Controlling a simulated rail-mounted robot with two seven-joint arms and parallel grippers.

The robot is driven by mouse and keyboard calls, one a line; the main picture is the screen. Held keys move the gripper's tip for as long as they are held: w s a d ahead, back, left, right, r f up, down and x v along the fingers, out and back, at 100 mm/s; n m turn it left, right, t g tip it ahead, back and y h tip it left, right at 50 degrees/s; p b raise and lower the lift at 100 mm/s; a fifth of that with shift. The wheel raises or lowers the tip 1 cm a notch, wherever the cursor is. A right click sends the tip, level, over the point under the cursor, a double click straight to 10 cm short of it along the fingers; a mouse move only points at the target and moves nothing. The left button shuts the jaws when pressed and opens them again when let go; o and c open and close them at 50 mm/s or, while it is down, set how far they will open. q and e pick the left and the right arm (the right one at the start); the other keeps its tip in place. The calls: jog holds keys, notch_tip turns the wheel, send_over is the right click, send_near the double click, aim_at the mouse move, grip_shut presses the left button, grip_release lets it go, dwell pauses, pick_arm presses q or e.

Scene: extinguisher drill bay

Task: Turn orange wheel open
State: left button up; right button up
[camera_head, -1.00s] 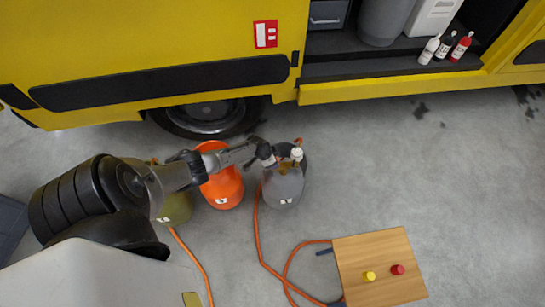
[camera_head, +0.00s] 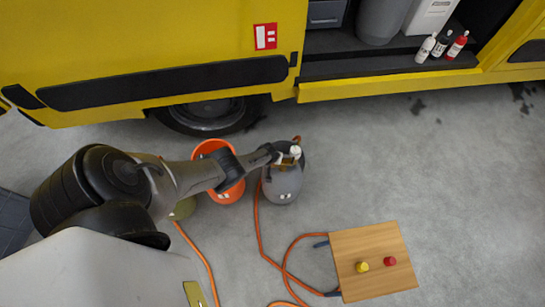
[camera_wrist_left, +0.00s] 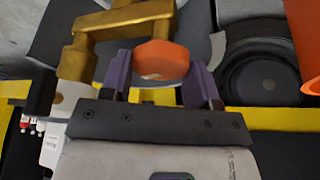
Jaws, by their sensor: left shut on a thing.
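The orange wheel (camera_wrist_left: 161,61) is a small faceted knob on a brass valve (camera_wrist_left: 128,22) in the left wrist view. The valve tops the grey cylinder (camera_head: 284,183), which stands upright on the floor in the head view. My left gripper (camera_wrist_left: 160,85) has its two purple fingers on either side of the wheel and is shut on it. In the head view my left gripper (camera_head: 284,154) is at the cylinder's top, where the wheel cannot be made out. My right gripper is in neither view.
Orange hoses (camera_head: 260,240) cross the floor. A wooden table (camera_head: 350,245) holds a yellow and a red knob. The yellow truck (camera_head: 180,60) is behind.

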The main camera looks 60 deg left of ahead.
pick_arm(q)
jog(key=n, duration=0.3)
jog(key=shift+w+g+y+b, duration=0.1)
jog(key=shift+g+y+b, duration=0.2)
jog(key=shift+g+y, duration=0.1)
jog(key=n+g+b, duration=0.1)
jog(key=n, duration=0.1)
jog(key=shift+f+n, duration=0.1)
jog(key=shift+n, duration=0.2)
jog(key=n+g+b, duration=0.1)
jog(key=n, duration=0.2)
jog(key=shift+n+g+b, duration=0.3)
jog(key=shift+n, duration=0.1)
jog(key=shift+n+g+y+b, duration=0.3)
jog(key=shift+n+b, duration=0.1)
jog(key=shift+n, duration=0.7)
jog(key=o, duration=0.9)
